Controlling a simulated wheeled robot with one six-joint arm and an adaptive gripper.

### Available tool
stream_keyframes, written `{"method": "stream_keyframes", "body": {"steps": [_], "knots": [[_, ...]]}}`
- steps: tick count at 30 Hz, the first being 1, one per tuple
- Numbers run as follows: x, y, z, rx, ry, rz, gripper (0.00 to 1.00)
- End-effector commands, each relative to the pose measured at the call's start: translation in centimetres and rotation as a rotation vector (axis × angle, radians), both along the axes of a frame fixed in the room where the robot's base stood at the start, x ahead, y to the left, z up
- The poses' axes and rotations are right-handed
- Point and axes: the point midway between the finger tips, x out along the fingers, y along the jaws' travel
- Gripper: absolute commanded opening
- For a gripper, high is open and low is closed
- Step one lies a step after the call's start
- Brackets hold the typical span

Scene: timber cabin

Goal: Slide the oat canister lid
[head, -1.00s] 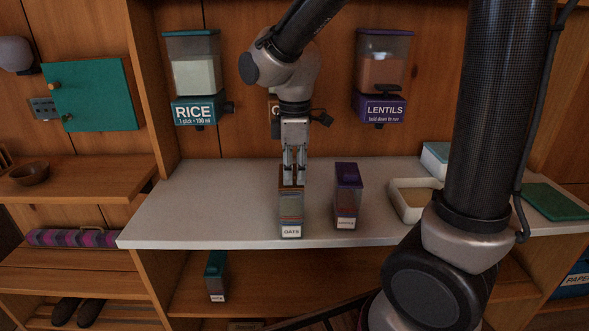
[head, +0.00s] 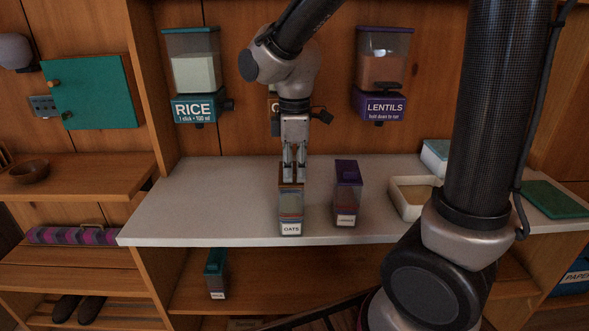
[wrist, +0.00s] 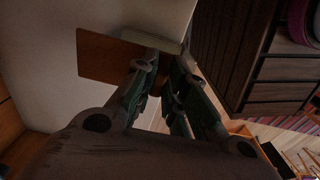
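The oat canister (head: 291,213) is a clear upright box with an OATS label, standing near the front edge of the grey counter. Its brown lid (head: 284,184) is on top, partly hidden behind my fingers. My gripper (head: 294,179) points straight down over the lid, with a gap between its two fingers. In the wrist view the lid is a flat brown plate (wrist: 100,60) with a pale greenish bar (wrist: 152,42) at its edge. My fingertips (wrist: 166,65) are close by; I cannot tell whether they touch it.
A purple-lidded lentil canister (head: 347,195) stands just right of the oats. A pale open tray (head: 402,209) is further right. Rice (head: 195,80) and lentil (head: 382,75) dispensers hang on the wall behind. The counter (head: 205,205) is clear to the left.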

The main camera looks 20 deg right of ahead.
Motion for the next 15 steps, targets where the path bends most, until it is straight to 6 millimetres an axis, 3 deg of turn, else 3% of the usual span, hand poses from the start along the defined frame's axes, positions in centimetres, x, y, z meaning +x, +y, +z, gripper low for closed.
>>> {"method": "stream_keyframes", "body": {"steps": [1, 4, 15], "knots": [[0.02, 0.00, 0.02, 0.000, -0.001, 0.000, 0.17], [0.01, 0.01, 0.02, 0.000, 0.000, 0.000, 0.35], [0.03, 0.01, 0.34, 0.001, -0.001, 0.000, 0.36]]}}
